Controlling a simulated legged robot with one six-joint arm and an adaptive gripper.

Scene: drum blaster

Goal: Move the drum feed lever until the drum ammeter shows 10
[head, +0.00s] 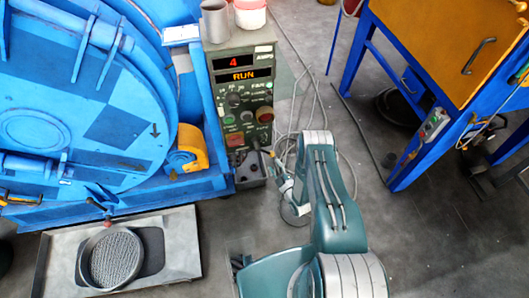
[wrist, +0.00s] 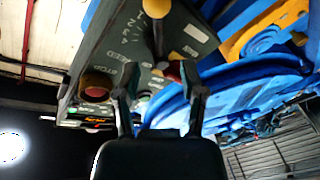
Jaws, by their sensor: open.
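The drum ammeter (head: 233,62) on the green control panel (head: 228,95) reads 4 in red in the head view. A display below it reads RUN. A lever with a tan knob (wrist: 156,8) stands out from the panel beside a marked scale in the wrist view; it looks like the drum feed lever. In the head view the lever is small, low on the panel, and hard to make out. My gripper (wrist: 160,80) is open. Its two fingers point toward the panel, with the lever's shaft beyond and between the tips; contact cannot be told.
A red button on a yellow base (wrist: 97,84) sits left of my fingers. The blue drum machine (head: 80,100) is left of the panel. Cables lie on the floor beside it. A blue-framed orange cabinet (head: 450,50) stands at right. A tray (head: 185,245) lies in front of the drum.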

